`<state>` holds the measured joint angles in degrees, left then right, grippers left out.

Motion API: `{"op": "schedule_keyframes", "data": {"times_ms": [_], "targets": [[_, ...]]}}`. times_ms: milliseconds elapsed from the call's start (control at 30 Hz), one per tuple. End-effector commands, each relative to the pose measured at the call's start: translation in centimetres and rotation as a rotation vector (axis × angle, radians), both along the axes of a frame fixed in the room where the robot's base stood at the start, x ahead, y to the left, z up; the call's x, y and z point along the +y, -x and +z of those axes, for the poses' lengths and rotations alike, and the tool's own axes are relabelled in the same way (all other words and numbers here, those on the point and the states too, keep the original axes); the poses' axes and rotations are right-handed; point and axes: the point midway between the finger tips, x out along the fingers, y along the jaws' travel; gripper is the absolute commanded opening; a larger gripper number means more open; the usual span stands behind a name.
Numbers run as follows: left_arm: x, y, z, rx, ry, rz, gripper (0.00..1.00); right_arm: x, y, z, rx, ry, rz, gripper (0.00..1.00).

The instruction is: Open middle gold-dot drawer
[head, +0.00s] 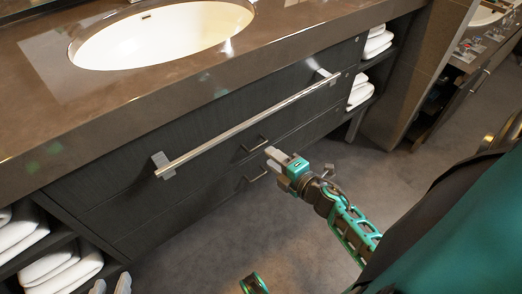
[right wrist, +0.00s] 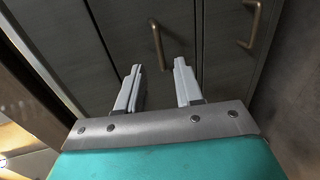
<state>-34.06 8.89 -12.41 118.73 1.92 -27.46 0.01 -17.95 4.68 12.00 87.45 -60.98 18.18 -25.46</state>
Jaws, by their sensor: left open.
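The dark vanity front (head: 200,170) holds two small bronze handles below the long towel bar. The upper handle (head: 254,144) is on the middle drawer; the lower handle (head: 256,175) is on the drawer below. Both drawers look shut. I cannot make out a gold dot. My right gripper (head: 273,157) is just in front of these handles. In the right wrist view its fingers (right wrist: 157,75) are open and empty, with the upper handle (right wrist: 157,45) ahead between them, apart from them. The lower handle also shows there (right wrist: 252,22). My left gripper (head: 111,287) is open at the bottom left, partly cut off.
A long metal bar (head: 250,122) juts out from the vanity above the handles. A countertop (head: 120,95) with a white sink (head: 165,35) lies above. Folded towels (head: 62,265) fill shelves at both ends. The floor (head: 230,240) in front is clear.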

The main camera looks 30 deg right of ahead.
Motion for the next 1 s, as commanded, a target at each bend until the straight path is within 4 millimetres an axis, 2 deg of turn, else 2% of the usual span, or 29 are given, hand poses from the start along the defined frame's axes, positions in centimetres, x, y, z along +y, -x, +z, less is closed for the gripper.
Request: {"op": "schedule_keyframes", "data": {"times_ms": [100,300,500,733,1000], "targets": [[0.1,0.1,-0.8,0.004,-0.002,0.0,0.43,0.2,-2.4,-0.6,-0.002,0.0,0.0,0.36],[0.1,0.1,-1.3,0.004,-0.003,0.0,0.43,0.4,-5.0,-1.2,0.0,-0.001,0.0,0.36],[0.1,0.1,-1.4,0.007,-0.002,0.001,0.43,0.5,-5.9,-1.3,0.001,-0.001,0.0,0.36],[-0.1,-0.1,-1.2,0.002,0.005,0.005,0.43,0.5,-6.0,-1.3,0.001,-0.002,0.0,0.36],[-0.2,-0.4,-0.9,-0.006,0.01,0.007,0.43,0.5,-6.0,-1.3,0.001,-0.002,0.0,0.12]]}}
